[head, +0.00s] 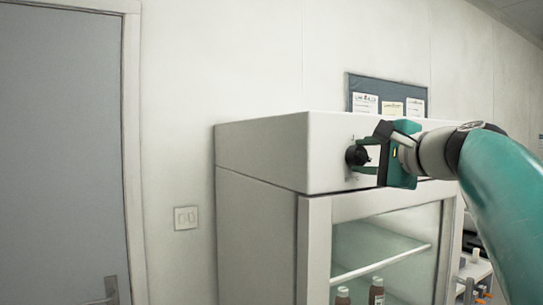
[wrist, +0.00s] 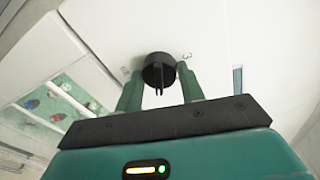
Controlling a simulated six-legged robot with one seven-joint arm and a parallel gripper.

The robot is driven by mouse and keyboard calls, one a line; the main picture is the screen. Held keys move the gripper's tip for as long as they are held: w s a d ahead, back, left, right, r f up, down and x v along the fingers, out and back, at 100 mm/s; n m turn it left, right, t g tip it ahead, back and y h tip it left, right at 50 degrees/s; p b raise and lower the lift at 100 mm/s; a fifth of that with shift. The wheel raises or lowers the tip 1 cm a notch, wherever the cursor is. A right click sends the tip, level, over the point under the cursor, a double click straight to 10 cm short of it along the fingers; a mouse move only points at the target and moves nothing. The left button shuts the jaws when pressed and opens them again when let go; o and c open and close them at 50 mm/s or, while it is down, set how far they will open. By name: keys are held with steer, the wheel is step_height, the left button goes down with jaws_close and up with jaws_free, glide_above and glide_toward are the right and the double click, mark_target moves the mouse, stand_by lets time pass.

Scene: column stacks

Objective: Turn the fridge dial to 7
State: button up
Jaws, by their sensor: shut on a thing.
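The fridge (head: 255,155) is a white cabinet with a glass door (head: 385,250) below a plain upper panel. The dial (head: 354,156) is a black round knob on that panel. In the wrist view the dial (wrist: 158,68) sits between the two green fingers of my gripper (wrist: 159,80), one on each side. In the head view my gripper (head: 368,155) reaches the dial from the right and is shut on it. Small dark marks show on the panel around the dial, but they are too small to read. The dial's setting cannot be read.
Bottles (head: 376,292) stand behind the fridge glass. A notice board (head: 388,95) hangs on the wall behind the fridge. A grey door (head: 60,150) and a wall switch (head: 186,217) are at the left. A cluttered bench (head: 475,270) shows at the lower right.

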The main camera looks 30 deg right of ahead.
steer(key=shift+m, duration=0.5)
steer(key=shift+d, duration=0.1)
steer(key=o, duration=1)
steer(key=shift+s, duration=0.15)
steer(key=shift+c, duration=0.2)
steer(key=s+r, duration=0.1)
steer(key=s, duration=1.2)
steer(key=shift+s+a, duration=0.2)
steer(key=shift+s, duration=0.05)
